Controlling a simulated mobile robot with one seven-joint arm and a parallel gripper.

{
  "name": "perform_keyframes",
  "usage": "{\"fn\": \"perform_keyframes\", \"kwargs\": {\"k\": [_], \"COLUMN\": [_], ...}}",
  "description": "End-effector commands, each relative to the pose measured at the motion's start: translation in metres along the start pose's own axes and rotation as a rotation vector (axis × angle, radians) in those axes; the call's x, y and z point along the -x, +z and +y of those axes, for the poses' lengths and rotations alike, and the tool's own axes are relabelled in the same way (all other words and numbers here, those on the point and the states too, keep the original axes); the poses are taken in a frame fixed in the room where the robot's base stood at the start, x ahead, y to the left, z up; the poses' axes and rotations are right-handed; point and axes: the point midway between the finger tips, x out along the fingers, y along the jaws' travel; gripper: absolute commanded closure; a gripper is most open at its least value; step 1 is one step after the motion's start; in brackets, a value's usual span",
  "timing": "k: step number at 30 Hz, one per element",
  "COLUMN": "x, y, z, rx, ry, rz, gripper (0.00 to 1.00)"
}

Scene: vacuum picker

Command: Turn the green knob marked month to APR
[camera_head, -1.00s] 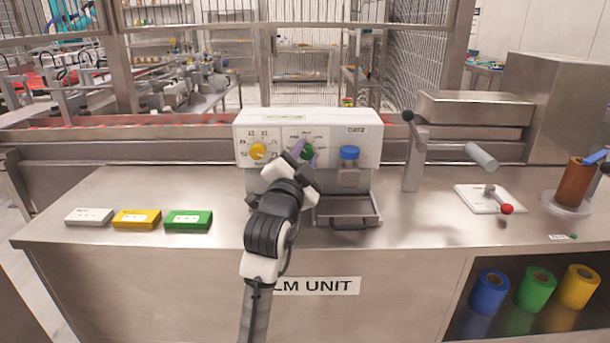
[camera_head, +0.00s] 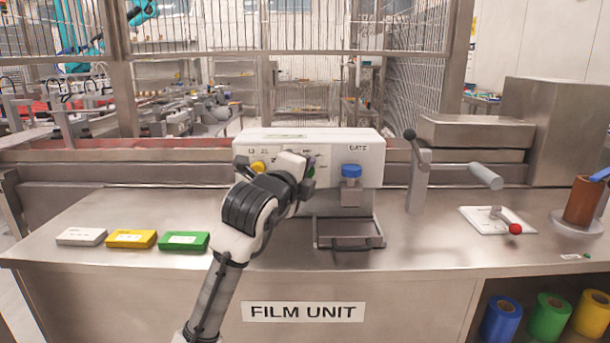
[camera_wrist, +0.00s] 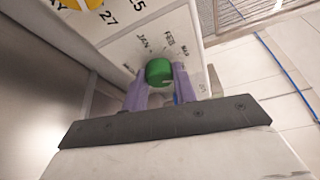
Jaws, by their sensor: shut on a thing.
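The green month knob (camera_wrist: 158,71) sits on the white front panel (camera_wrist: 205,35) in the wrist view. JAN, FEB and MAR print shows around it; I cannot make out APR or where the knob points. The purple fingers of my gripper (camera_wrist: 160,80) are on either side of the knob, shut on it. In the head view, my wrist and my gripper (camera_head: 309,178) cover most of the knob at the middle of the white machine (camera_head: 370,135).
A yellow knob (camera_head: 258,167) is left of my wrist, and a blue-capped part (camera_head: 351,171) is right, above an open tray (camera_head: 348,243). White, yellow and green boxes (camera_head: 184,241) lie on the bench at left. A lever (camera_head: 416,175) stands at right.

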Motion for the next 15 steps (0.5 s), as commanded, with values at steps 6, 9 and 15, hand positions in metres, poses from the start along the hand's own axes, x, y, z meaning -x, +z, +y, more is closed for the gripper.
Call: {"fn": "perform_keyframes", "kwargs": {"k": [6,9,15], "x": [-0.0001,-0.0001,-0.0002], "y": [-0.0003,-0.0003,-0.0002], "z": [-0.0009,-0.0011,-0.001], "rx": [-0.152,-0.207,-0.279], "ry": [0.065,0.088,0.118], "rz": [0.001,0.0,0.0], "gripper": [0.95,0.95,0.95]}}
